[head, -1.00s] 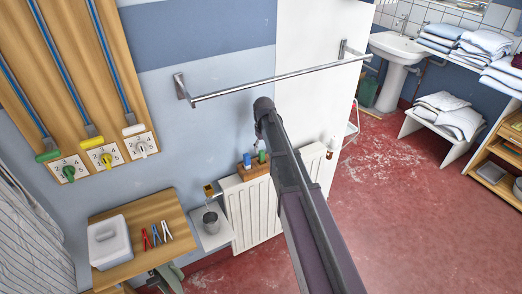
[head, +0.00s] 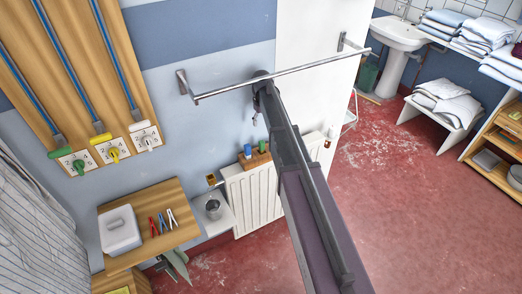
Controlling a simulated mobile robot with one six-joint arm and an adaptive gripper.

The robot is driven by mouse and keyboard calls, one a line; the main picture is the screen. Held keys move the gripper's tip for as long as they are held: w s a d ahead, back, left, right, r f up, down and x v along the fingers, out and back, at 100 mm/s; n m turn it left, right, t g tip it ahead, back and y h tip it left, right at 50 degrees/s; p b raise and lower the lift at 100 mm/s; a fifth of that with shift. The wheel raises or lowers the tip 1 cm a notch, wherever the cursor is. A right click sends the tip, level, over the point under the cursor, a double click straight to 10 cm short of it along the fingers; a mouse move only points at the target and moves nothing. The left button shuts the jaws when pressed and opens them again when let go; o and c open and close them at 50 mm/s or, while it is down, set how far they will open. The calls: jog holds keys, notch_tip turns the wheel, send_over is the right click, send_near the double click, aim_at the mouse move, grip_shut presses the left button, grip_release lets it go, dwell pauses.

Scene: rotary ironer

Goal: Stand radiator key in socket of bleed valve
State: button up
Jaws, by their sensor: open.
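A white radiator (head: 252,198) stands against the wall, partly hidden by my arm. At its upper left is a small brass fitting (head: 211,180), which looks like the bleed valve; its socket is too small to make out. A brown block (head: 255,160) on the radiator top holds a blue-handled piece (head: 248,151) and a green-handled piece (head: 262,146); I cannot tell whether either is the radiator key. My gripper (head: 256,108) shows only as a small dark part beside the arm's far end, apart from the block, and seems empty. My arm hides the rest.
A metal cup (head: 213,209) sits on a pale shelf (head: 221,222) below the fitting. A wooden table (head: 183,236) holds a white box (head: 120,231) and coloured pegs (head: 161,223). A metal rail (head: 290,77) crosses near my arm's end.

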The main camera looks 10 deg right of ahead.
aim_at(262, 142)
jog(key=shift+f+b, duration=4.05)
jog(key=shift+f, duration=0.2)
jog(key=shift+f, duration=0.1)
jog(key=shift+s+f+b, duration=0.2)
jog(key=shift+f+b, duration=2.3)
jog(key=shift+b, duration=0.2)
grip_shut()
